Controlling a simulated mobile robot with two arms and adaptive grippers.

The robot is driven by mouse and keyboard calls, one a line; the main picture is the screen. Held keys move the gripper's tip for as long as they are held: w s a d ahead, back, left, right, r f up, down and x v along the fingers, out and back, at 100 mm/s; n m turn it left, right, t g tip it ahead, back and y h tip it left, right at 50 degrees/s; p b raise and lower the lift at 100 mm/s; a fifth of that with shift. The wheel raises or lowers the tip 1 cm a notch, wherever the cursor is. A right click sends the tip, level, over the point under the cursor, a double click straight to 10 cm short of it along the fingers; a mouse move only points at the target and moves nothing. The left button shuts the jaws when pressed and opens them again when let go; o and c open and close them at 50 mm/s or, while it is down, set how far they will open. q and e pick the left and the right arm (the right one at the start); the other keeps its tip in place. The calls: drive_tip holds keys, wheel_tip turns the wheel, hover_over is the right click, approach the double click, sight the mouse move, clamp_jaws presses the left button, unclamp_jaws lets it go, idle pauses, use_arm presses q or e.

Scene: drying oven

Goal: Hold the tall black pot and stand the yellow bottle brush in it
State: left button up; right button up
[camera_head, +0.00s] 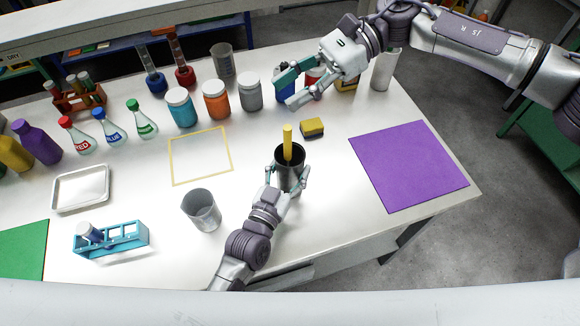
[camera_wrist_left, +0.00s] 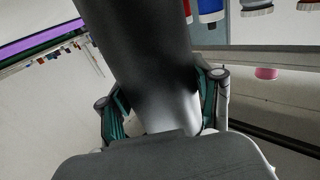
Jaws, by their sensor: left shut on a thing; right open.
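The tall black pot (camera_head: 291,176) stands on the white table, with my left gripper (camera_head: 288,182) shut around it from the near side. In the left wrist view the pot (camera_wrist_left: 150,60) fills the middle between the fingers of the left gripper (camera_wrist_left: 163,105). The yellow bottle brush (camera_head: 287,142) stands in the pot, its yellow upper part above the rim and its lower part hidden inside. My right gripper (camera_head: 290,88) is open and empty, above and behind the pot, in front of some jars.
A yellow-and-black sponge (camera_head: 312,128) lies just behind the pot. A grey beaker (camera_head: 201,210) stands to its left. A purple mat (camera_head: 408,166) lies right and a yellow outlined square (camera_head: 201,155) left. Several jars, including an orange one (camera_head: 216,100), line the back.

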drive_tip(key=v, duration=1.1)
drive_tip(key=shift+w+d, duration=0.15)
drive_tip(key=shift+d, duration=0.2)
use_arm(q)
drive_tip(key=o, duration=1.2)
drive_tip(key=v, duration=1.2)
drive_tip(key=shift+s, duration=0.1)
